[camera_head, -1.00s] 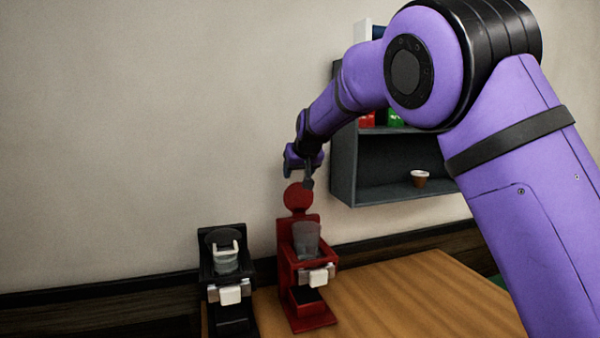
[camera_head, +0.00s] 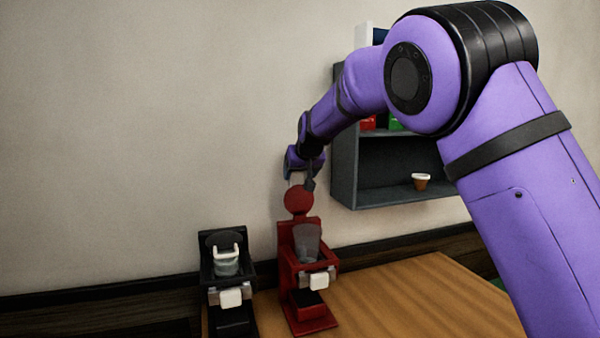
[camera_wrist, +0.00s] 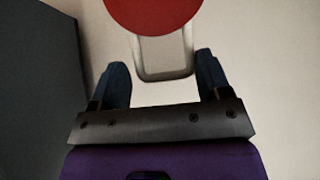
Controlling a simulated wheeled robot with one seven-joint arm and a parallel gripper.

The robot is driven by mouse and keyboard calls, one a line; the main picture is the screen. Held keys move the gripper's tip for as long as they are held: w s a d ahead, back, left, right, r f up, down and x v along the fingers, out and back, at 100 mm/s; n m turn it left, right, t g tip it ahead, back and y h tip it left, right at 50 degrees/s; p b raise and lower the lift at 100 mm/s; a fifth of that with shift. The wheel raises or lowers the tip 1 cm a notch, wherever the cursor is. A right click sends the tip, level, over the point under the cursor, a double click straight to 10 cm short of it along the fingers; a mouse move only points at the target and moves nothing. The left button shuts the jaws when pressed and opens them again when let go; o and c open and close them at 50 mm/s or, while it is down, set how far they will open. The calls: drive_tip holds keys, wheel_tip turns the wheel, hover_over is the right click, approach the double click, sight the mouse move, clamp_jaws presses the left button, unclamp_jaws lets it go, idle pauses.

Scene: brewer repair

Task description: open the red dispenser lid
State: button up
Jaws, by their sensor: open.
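The red dispenser (camera_head: 309,308) stands on the wooden counter with a clear cup-like container (camera_head: 307,243) in its upper part. Its round red lid (camera_head: 297,201) stands raised, roughly upright, at the back above the container. The lid fills the top of the wrist view (camera_wrist: 152,12), with a pale loop handle (camera_wrist: 163,73) on its edge. My gripper (camera_head: 303,180) is just above the lid. In the wrist view my gripper (camera_wrist: 163,72) is open, its two dark fingers on either side of the handle, with visible gaps. I cannot tell whether anything touches.
A black dispenser (camera_head: 229,297) with a pale handle stands close on the left. A dark wall shelf (camera_head: 343,160) is just right of my gripper, with a small brown cup (camera_head: 421,183) on it. The counter (camera_head: 410,300) is clear to the right.

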drive_tip(key=shift+a, duration=0.1)
drive_tip(key=v, duration=1)
drive_tip(key=shift+s+r, duration=0.3)
